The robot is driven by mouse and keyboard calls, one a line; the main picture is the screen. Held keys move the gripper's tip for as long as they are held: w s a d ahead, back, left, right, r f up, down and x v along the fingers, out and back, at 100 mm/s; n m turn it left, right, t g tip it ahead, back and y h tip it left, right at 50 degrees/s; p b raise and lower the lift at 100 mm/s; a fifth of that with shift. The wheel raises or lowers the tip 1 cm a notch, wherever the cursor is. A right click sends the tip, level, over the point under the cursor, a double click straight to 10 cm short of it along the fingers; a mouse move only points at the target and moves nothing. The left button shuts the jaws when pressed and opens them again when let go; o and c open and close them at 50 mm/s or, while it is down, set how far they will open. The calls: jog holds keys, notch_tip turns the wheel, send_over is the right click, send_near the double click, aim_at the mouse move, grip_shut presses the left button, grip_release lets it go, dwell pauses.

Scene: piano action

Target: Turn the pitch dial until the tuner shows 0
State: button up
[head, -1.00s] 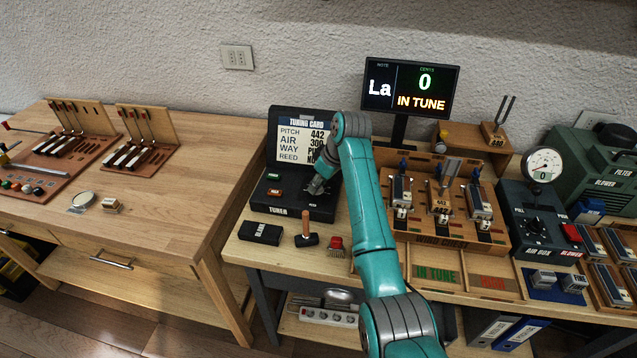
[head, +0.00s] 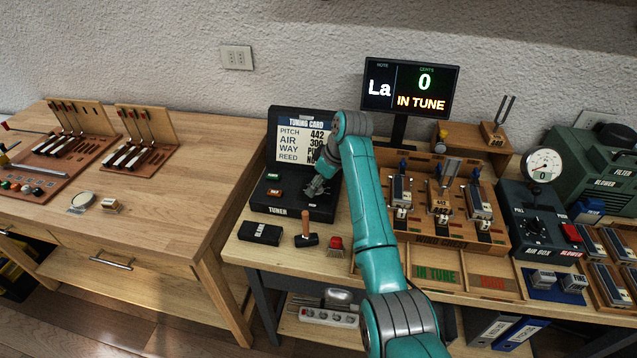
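The tuner (head: 290,208) is a black box on the bench with a tuning card (head: 300,143) standing at its back. The card reads pitch 442. The tuner display (head: 411,88) shows La, 0 cents and IN TUNE. My gripper (head: 313,190) is over the right part of the tuner's top, pointing down and to the left. The pitch dial cannot be made out; my gripper seems to cover that spot. Whether the fingers touch the dial is too small to tell.
The left table (head: 165,215) has free room.

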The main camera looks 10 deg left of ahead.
jog(key=v, duration=1.2)
jog(key=shift+s+f, duration=0.1)
